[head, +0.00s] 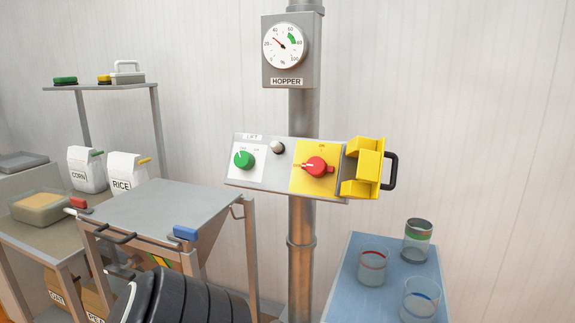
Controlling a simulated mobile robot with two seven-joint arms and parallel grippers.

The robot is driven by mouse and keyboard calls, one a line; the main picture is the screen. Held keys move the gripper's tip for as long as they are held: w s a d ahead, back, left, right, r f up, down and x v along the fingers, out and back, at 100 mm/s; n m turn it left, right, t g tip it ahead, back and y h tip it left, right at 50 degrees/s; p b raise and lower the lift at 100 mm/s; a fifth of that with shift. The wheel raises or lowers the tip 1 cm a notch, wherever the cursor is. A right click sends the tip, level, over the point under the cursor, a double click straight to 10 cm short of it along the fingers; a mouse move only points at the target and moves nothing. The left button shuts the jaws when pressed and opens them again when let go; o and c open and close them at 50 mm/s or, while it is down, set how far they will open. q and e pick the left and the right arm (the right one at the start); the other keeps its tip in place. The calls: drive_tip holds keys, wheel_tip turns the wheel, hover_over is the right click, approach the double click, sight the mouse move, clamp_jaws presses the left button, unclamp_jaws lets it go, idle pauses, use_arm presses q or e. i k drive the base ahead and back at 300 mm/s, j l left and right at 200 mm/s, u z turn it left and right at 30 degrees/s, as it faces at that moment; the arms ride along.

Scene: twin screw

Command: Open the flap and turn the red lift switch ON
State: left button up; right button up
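The red lift switch (317,167) is a round red knob on a yellow plate (303,182) on the grey control panel. Its pointer is turned to the left, and a small "ON" label is above it. The yellow flap (367,165) with a black handle (391,171) is swung open to the right of the plate, leaving the switch uncovered. Neither of my grippers shows in the head view.
A green knob (244,160) sits under the LIFT label, with a grey button (278,147) beside it. The HOPPER gauge (284,46) is above. A grey cart (165,208) stands left; a blue table (356,297) with jars stands right. A black ribbed object (185,298) is at the bottom.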

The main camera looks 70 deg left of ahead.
sight(317, 168)
drive_tip(key=u, duration=2.1)
